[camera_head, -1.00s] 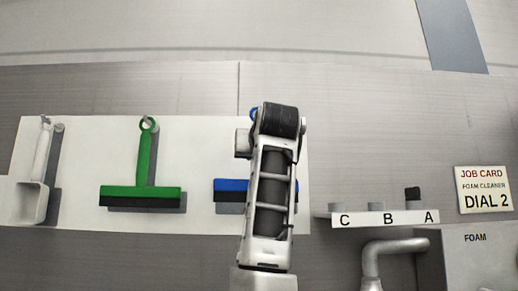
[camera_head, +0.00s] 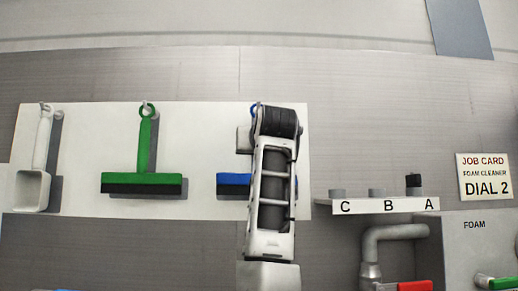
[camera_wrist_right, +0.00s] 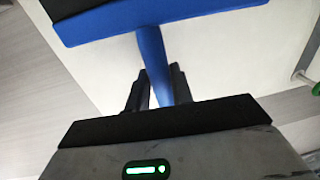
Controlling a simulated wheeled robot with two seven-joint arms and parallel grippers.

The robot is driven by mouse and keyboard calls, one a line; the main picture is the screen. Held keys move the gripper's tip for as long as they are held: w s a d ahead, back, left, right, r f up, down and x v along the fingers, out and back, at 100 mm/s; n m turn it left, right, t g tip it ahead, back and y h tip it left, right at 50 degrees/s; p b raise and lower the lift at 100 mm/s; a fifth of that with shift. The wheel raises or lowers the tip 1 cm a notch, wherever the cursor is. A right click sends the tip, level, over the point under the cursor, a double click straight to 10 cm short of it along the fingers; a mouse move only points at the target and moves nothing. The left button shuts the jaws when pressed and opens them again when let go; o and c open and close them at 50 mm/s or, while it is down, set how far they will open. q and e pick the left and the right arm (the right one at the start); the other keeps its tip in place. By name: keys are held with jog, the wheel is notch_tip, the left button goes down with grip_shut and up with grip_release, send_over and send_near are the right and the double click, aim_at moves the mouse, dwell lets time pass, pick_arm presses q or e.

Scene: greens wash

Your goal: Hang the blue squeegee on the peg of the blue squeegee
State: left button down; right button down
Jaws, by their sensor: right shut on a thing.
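The blue squeegee (camera_head: 233,181) is upright against the white board, ring at the top and wide head below. My right gripper is shut on its blue handle, seen in the right wrist view (camera_wrist_right: 156,88). In the head view my right arm hides most of the handle, part of the head and the gripper's fingertips. A bit of the blue ring (camera_head: 253,110) shows at the arm's upper left, about level with the green squeegee's ring. Its peg is not clear, so I cannot tell whether the ring is around it. My left gripper is out of view.
A green squeegee (camera_head: 145,146) and a white scoop (camera_head: 33,190) hang on the white board (camera_head: 85,135) to the left. To the right are a shelf labelled C, B, A (camera_head: 360,208), a grey pipe (camera_head: 372,250) and a job card (camera_head: 484,176) reading DIAL 2.

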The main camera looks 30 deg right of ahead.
dwell(0.3)
jog(key=c, duration=1.1)
grip_release()
jog(key=shift+c, duration=0.2)
pick_arm(q)
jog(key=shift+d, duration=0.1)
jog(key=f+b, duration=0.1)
jog(key=b, duration=0.2)
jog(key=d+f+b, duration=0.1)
jog(key=b, duration=0.2)
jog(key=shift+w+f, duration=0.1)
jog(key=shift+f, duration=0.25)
pick_arm(e)
jog(key=v, duration=1.6)
